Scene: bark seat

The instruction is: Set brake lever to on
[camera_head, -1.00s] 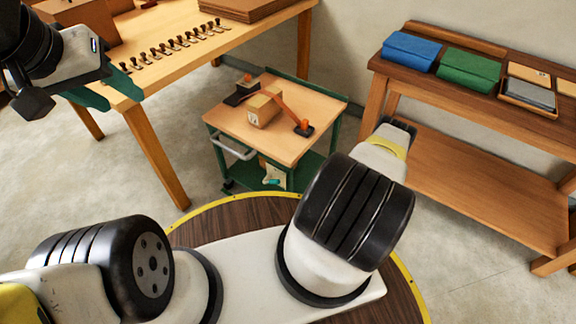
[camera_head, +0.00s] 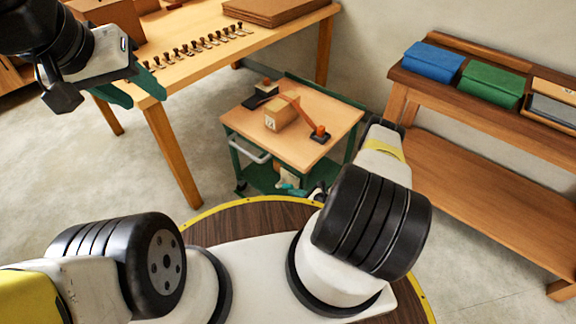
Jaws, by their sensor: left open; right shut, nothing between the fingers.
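A small green cart (camera_head: 340,152) with a wooden top stands ahead. Low on its near side is a pale plate (camera_head: 287,174) with a small teal piece (camera_head: 287,186), possibly the brake lever; its setting is too small to read. My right gripper (camera_head: 304,191) shows only in small part, beside the teal piece at the cart's lower shelf, mostly hidden by my own arm. It is shut and empty; I cannot tell if it touches the piece. My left gripper (camera_head: 128,96) is open and empty, raised near the left table's corner.
On the cart top are a cardboard box (camera_head: 277,118), an orange strap-like bar and an orange knob on a black base (camera_head: 320,134). A wooden table (camera_head: 200,58) stands at left, a bench (camera_head: 480,110) with blue and green boxes at right. Floor between is clear.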

